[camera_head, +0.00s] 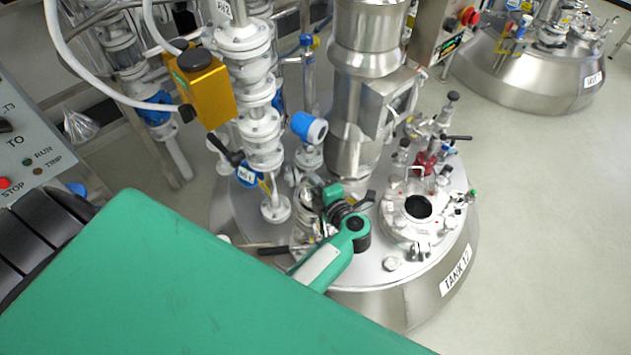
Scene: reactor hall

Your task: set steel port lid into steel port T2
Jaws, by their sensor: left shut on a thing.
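The open steel port T2 (397,214) sits on the right part of the top of the tank labelled TANK T2, a round steel flange with a dark hole in its middle. My left gripper (340,207), small, dark and green, is above the tank top, left of the port and apart from it in the picture. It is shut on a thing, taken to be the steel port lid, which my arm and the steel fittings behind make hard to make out. My right gripper is not in view.
Tank T2's steel top (365,272) carries a thick steel column (352,130), white flanged piping (262,125) and a red-based valve fitting (426,163) behind the port. A control panel (22,150) stands at the left. Open floor (550,220) lies to the right; another tank (520,80) stands behind.

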